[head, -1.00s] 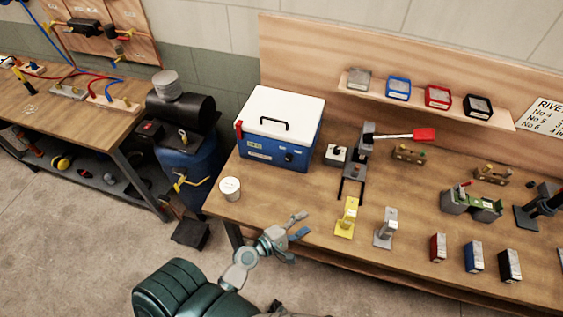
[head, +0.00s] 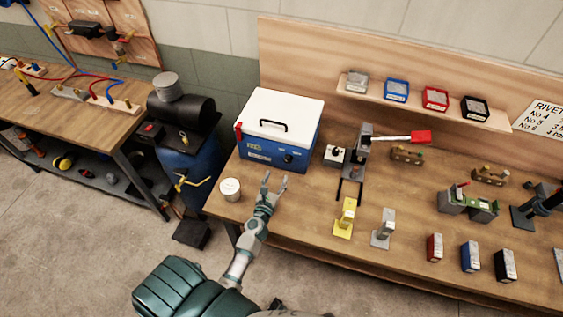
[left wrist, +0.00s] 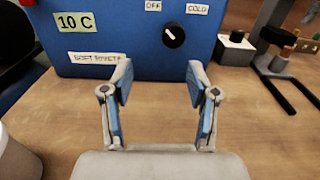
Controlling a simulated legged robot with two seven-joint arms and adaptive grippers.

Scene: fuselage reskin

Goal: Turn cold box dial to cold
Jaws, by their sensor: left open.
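The cold box (head: 270,148) is blue with a white lid and black handle, on the workbench against the back board. Its black dial (left wrist: 173,36) is on the front face, below labels reading OFF at the left and COLD at the right. The white pointer mark tilts to the upper left, toward OFF. The dial also shows in the head view (head: 288,158). My left gripper (head: 275,179) is open and empty in front of the box. In the left wrist view its fingers (left wrist: 160,85) stand apart below the dial, not touching it. My right gripper is not seen.
A white cup (head: 230,189) stands left of my left gripper. A small box with a black knob (head: 335,155) and a red-handled press (head: 365,150) stand right of the cold box. Yellow (head: 346,218) and grey (head: 384,229) tools stand near the front edge.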

